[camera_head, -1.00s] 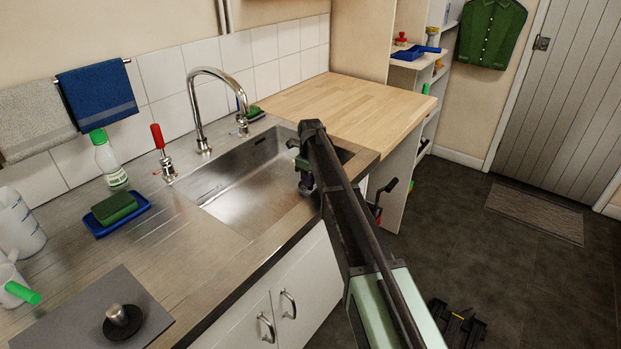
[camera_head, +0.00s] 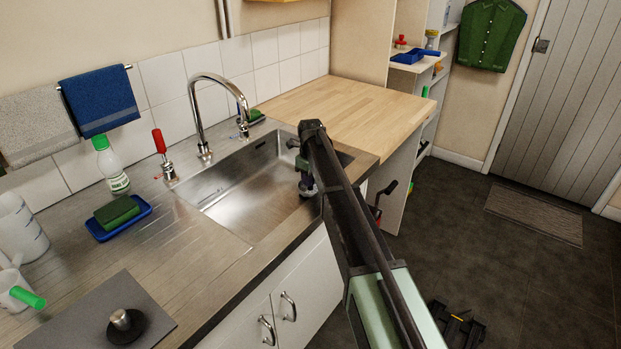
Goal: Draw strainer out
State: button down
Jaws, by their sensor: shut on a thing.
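My gripper (camera_head: 307,189) is low over the right end of the steel sink (camera_head: 228,196), seen from behind and above, with its arm reaching in over the front edge. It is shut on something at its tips. The strainer itself is hidden behind my gripper and arm, so I cannot make out its shape or how it sits in the sink. The visible left and middle of the sink basin are empty.
A chrome tap (camera_head: 201,110) arches over the sink's back edge. A red-handled brush (camera_head: 161,150), a bottle (camera_head: 113,170) and a blue sponge tray (camera_head: 118,223) stand left. A black disc with a metal knob (camera_head: 122,322) lies on a grey mat. The wooden counter (camera_head: 320,108) is clear.

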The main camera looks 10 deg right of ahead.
jog(key=shift+r+p, duration=0.6)
jog(key=shift+r, duration=0.15)
jog(key=shift+r+p, duration=1.5)
jog(key=shift+r, duration=0.1)
